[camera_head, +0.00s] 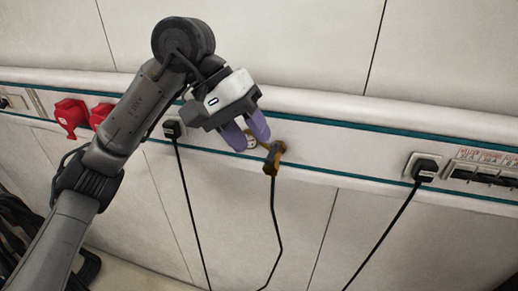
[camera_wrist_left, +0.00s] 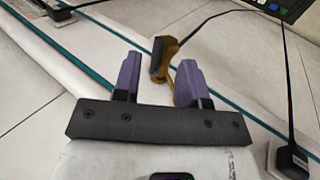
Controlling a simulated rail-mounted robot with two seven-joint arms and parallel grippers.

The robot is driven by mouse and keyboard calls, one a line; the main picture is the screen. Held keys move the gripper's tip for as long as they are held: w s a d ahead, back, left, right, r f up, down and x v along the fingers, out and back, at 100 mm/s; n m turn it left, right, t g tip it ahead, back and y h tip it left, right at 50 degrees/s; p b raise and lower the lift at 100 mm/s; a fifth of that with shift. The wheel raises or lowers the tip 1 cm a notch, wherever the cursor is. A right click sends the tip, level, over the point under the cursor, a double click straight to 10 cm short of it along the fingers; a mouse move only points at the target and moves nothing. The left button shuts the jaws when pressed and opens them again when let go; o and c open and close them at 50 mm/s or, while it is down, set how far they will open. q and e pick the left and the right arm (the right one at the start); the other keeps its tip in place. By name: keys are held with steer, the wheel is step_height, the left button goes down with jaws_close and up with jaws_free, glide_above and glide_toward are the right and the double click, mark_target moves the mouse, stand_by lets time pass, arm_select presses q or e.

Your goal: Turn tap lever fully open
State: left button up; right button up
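A small brass-coloured tap (camera_head: 273,158) with a dark end sticks out of the wall rail, and a thin dark line hangs below it. In the left wrist view the tap (camera_wrist_left: 168,56) shows just beyond and between my two fingertips. A pale round part shows between the fingers. In the left wrist view the gripper (camera_wrist_left: 159,72) has an empty gap. My right gripper is not in view.
A black plug (camera_head: 173,129) with a hanging cord is left of the tap. Another plug (camera_head: 425,168) with a cord is to the right, beside a row of sockets (camera_head: 480,175). Red fittings (camera_head: 71,115) are on the rail at the left.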

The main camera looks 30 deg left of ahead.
arm_select(q)
steer(key=v, duration=1)
stand_by(0.3)
